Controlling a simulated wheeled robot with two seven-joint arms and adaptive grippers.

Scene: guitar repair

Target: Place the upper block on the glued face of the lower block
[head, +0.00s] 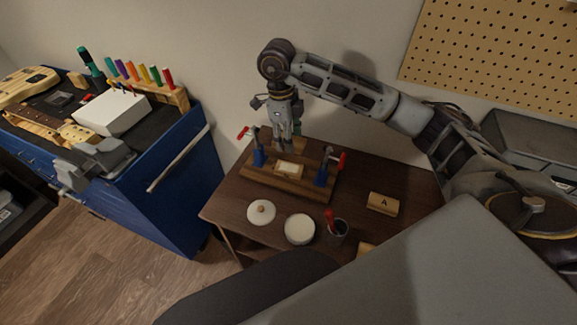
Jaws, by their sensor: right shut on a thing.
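A lower block (290,169) with a pale top face lies in a wooden clamping fixture (262,182) on the brown table. Blue clamps with red handles stand at its left (260,157) and right (321,176). My right gripper (286,148) points down at the back of the fixture, just behind the lower block in the picture. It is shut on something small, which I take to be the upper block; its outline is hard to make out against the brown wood. My left gripper is not in view.
A wooden block marked A (383,204) lies right of the fixture. A round white lid (261,212), a white jar (299,229) and a dark cup (336,231) with a red-handled tool stand in front. A blue cabinet (180,190) with tools is left; a pegboard (490,50) hangs behind.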

